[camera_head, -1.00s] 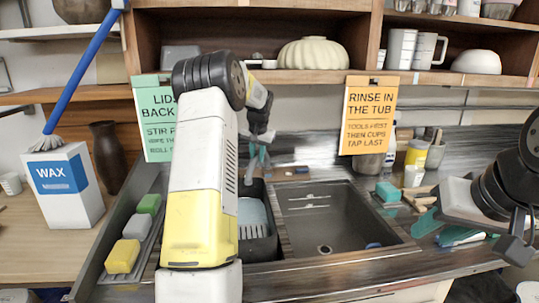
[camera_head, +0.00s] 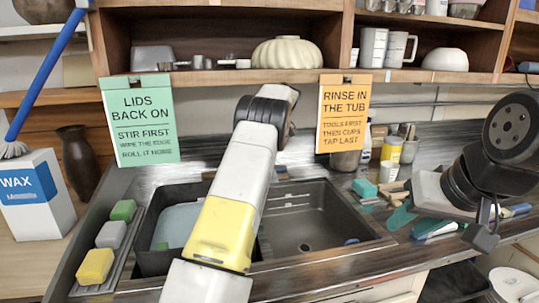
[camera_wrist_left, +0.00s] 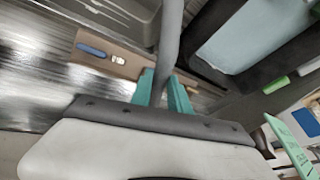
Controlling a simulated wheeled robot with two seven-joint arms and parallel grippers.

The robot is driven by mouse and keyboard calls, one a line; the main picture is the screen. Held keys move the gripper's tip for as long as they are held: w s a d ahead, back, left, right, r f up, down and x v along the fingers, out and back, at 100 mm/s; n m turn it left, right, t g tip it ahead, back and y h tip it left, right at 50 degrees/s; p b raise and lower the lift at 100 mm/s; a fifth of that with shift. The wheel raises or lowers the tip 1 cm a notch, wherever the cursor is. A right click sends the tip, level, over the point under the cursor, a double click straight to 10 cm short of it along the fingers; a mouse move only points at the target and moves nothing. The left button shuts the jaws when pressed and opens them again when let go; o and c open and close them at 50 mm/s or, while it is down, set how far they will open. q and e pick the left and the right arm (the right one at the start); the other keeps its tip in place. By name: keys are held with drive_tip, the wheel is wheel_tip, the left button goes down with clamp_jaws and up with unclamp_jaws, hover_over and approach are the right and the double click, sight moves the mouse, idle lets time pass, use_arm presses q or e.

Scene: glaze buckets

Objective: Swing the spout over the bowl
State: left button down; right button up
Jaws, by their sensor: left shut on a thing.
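The spout (camera_wrist_left: 170,45) is a grey tube running down from the top edge of the left wrist view. My left gripper (camera_wrist_left: 166,95) is shut on it with teal fingers on both sides. In the head view my left arm hides the spout and this gripper. The empty dark sink bowl (camera_head: 318,218) is right of my arm, and the bowl holding pale blue water (camera_head: 178,226) is left of it. They show in the wrist view at upper left (camera_wrist_left: 125,14) and upper right (camera_wrist_left: 245,38). My right gripper (camera_head: 417,222) is open over the right counter.
Sponges (camera_head: 110,235) lie in a tray left of the sink. Bottles and a yellow-labelled can (camera_head: 391,150) stand at the back right. Orange (camera_head: 345,112) and green (camera_head: 140,120) signs hang from the shelf. A wax box (camera_head: 35,195) stands at left.

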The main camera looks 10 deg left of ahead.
use_arm(q)
drive_tip(key=shift+w+d+n, duration=0.4)
drive_tip(key=shift+w+n, duration=0.1)
drive_tip(key=c, duration=1.3)
unclamp_jaws()
drive_tip(key=shift+o, duration=0.2)
drive_tip(key=w+v, duration=0.1)
drive_tip(key=v, duration=0.6)
drive_tip(key=shift+s+d+r, duration=0.25)
drive_tip(key=shift+s+r, duration=0.1)
drive_tip(key=shift+s, duration=0.1)
